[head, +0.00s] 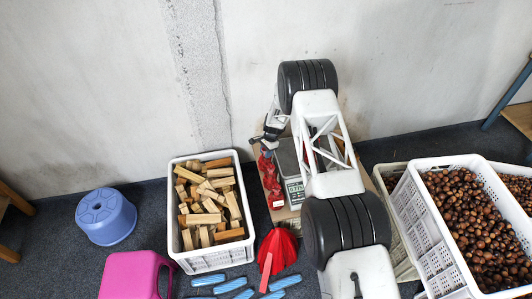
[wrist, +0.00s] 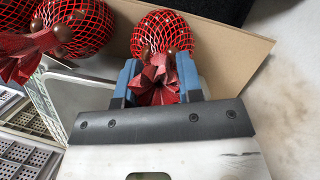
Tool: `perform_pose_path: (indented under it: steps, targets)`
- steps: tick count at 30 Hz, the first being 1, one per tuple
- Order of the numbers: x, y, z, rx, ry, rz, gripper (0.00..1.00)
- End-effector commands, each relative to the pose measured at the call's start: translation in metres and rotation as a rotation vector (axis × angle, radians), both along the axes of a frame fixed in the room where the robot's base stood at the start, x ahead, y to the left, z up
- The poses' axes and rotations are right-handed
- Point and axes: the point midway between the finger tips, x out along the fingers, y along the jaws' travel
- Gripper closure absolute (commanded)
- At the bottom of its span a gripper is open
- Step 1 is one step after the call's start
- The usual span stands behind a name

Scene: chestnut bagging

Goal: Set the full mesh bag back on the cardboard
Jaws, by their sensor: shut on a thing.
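In the wrist view my gripper (wrist: 158,88) is shut on the gathered red neck of a full mesh bag (wrist: 163,30). The round net body shows beyond the blue fingers, over or on the brown cardboard (wrist: 228,50); I cannot tell whether it touches. Two more red mesh bags (wrist: 85,25) (wrist: 18,45) lie at the upper left of that view. In the head view my gripper (head: 268,140) is partly hidden behind my arm, near the scale. Red mesh bags (head: 270,180) show there left of the scale, on the cardboard (head: 283,212).
The scale (head: 289,165) stands beside the bags, its plate (wrist: 75,100) close to my gripper. A crate of wood blocks (head: 210,205) is at the left, crates of chestnuts (head: 440,272) at the right. A blue stool (head: 105,217) and pink stool (head: 135,275) stand on the floor. The wall is close behind.

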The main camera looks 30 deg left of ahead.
Motion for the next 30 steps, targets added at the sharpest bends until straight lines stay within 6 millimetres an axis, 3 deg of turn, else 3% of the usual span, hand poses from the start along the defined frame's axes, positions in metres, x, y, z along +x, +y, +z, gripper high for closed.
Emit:
perform_pose_path:
  steps: [11,12,17,30]
  targets:
    - [0.0002,0.0001,-0.0021,0.0,0.0,0.0,1.0]
    - [0.0,0.0,-0.003,0.0,0.0,0.0,0.65]
    - [-0.0001,-0.0001,-0.0028,0.0,0.0,0.0,0.41]
    - [0.0002,-0.0001,0.0013,0.0,0.0,0.0,0.41]
